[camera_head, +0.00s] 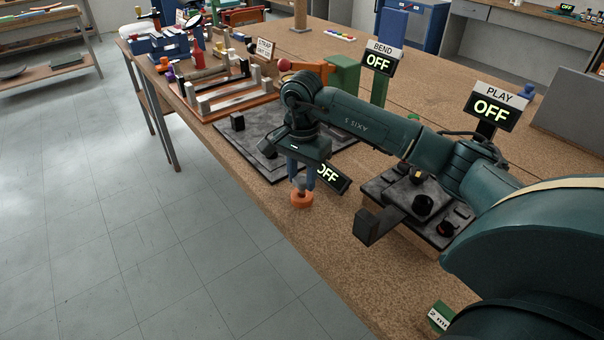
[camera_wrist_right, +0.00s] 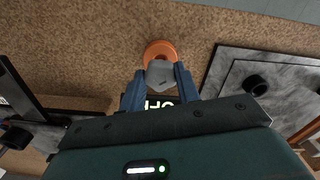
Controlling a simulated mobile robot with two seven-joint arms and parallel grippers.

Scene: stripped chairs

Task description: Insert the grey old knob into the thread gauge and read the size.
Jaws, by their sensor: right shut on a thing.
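My right gripper (camera_head: 302,172) points down near the bench's front edge, its blue fingers shut on the grey knob (camera_head: 301,186). In the right wrist view the knob (camera_wrist_right: 160,74) is a small grey faceted piece between the fingertips (camera_wrist_right: 160,84). An orange round piece (camera_head: 302,199), apparently the thread gauge, lies directly below the knob and also shows in the wrist view (camera_wrist_right: 160,49). I cannot tell whether the knob touches it or is inside it. A tilted display (camera_head: 331,177) reading OFF stands just behind, partly hidden by the gripper. My left gripper is out of view.
A dark plate (camera_head: 252,152) with a black peg lies behind the gripper. The PLAY display (camera_head: 491,109) and BEND display (camera_head: 380,62) both read OFF. A dark fixture with knobs (camera_head: 430,208) stands to the right. The bench's front edge is close by.

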